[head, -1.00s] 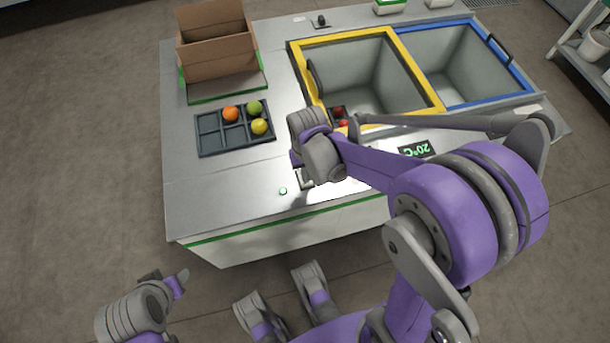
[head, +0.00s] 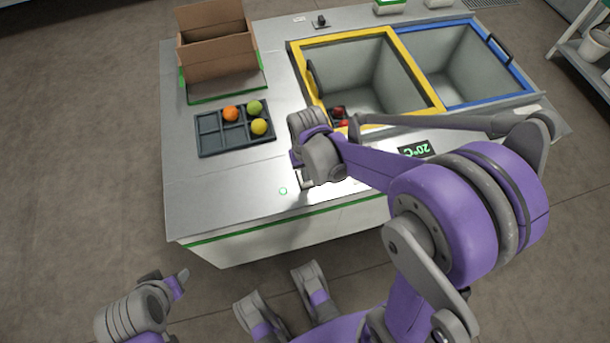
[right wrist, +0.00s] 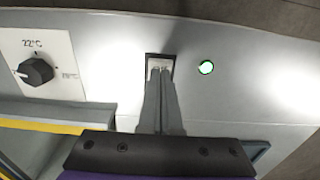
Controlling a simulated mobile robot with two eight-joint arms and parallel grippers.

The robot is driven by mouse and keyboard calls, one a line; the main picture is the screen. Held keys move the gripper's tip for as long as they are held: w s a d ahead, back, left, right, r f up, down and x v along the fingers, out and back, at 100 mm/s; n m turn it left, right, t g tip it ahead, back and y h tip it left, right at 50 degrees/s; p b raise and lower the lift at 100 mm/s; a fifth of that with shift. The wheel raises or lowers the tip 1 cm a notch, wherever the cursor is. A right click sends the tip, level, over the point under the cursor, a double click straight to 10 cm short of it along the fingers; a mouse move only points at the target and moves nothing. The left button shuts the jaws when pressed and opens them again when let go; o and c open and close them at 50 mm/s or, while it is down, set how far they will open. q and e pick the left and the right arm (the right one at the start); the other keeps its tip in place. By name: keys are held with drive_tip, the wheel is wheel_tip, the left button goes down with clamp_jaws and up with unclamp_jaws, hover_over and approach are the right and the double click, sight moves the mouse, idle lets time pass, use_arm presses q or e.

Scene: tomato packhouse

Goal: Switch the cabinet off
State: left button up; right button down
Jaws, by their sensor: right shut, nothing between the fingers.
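The cabinet (head: 225,205) is a pale steel bench with a green front stripe. My right gripper (right wrist: 160,72) is shut and empty, its fingertips at a dark-framed switch recess (right wrist: 152,56) in the panel. The fingers hide most of the switch, so its position cannot be told. A round lamp (right wrist: 206,67) with a green rim and pale centre sits just right of it; it shows as a green ring (head: 283,190) in the head view. There my right wrist covers the fingertips. My left gripper (head: 180,279) is low at left, away from the cabinet; its jaws are unclear.
A temperature dial (right wrist: 36,71) sits left of the switch in the wrist view. A yellow-framed well (head: 437,97), a blue-framed well (head: 513,62), a green-lit display (head: 414,150), a dark tray with round fruit (head: 207,144) and a cardboard box (head: 215,58) occupy the top.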

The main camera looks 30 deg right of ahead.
drive_tip(key=shift+f+b, duration=0.65)
drive_tip(key=shift+f, duration=0.3)
idle(0.8)
drive_tip(key=shift+r+p, duration=2.5)
drive_tip(key=shift+r, duration=1.05)
